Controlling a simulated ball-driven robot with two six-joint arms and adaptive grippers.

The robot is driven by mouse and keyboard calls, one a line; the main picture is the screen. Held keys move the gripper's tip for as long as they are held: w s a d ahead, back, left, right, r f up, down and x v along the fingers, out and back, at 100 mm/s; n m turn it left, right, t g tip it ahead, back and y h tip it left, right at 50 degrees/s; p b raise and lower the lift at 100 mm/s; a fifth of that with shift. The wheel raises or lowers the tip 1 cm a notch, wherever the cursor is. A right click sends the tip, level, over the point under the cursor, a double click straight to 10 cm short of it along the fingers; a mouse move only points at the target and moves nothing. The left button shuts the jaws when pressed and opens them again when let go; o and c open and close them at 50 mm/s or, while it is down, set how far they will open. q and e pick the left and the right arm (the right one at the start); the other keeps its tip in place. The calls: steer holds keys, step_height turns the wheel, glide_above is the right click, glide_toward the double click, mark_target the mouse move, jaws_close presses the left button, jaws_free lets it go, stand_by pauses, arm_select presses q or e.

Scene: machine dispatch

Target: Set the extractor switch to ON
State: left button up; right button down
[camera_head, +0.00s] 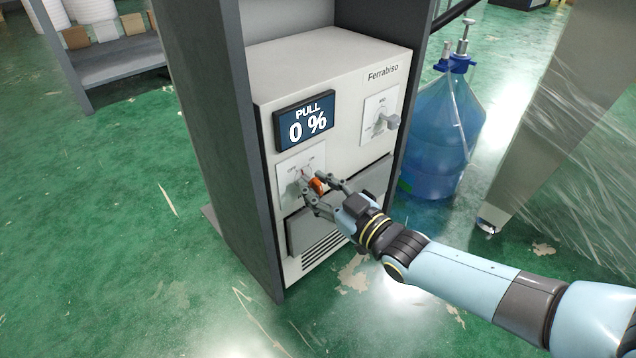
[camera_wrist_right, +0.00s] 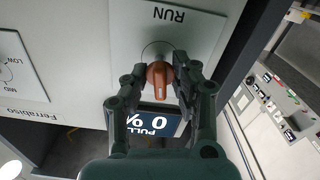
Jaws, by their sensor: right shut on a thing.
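The extractor unit is a pale box (camera_head: 335,52) marked Ferrabiso, set in a dark grey frame. Its orange switch knob (camera_head: 317,186) sits on a light plate (camera_head: 285,181) below the display (camera_head: 304,121), which reads PULL 0 %. My right gripper (camera_head: 314,183) is shut on the knob, with a finger on each side. In the right wrist view the orange knob (camera_wrist_right: 160,77) shows between the fingers of my right gripper (camera_wrist_right: 160,84). That view is upside down, and the plate (camera_wrist_right: 185,25) there reads RUN. The small lettering in the head view is unclear. My left gripper is out of view.
A second plate with a grey selector (camera_head: 388,122) is at the upper right of the box. A large blue bottle (camera_head: 440,130) stands on the green floor to its right. A shelf (camera_head: 118,60) stands at the far left.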

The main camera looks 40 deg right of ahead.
steer(key=m, duration=0.3)
steer(key=shift+m+p, duration=0.4)
steer(key=m, duration=0.3)
steer(key=shift+p, duration=0.3)
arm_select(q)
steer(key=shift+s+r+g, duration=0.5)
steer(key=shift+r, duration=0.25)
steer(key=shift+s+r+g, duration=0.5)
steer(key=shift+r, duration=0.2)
arm_select(e)
steer(key=shift+s+f+m, duration=0.1)
steer(key=shift+f+m, duration=0.05)
steer(key=shift+m, duration=1.15)
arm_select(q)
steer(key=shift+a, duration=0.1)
arm_select(e)
steer(key=c, duration=1.4)
jaws_free()
steer(key=shift+o, duration=0.2)
steer(key=s+d, duration=0.1)
steer(key=s, duration=1.1)
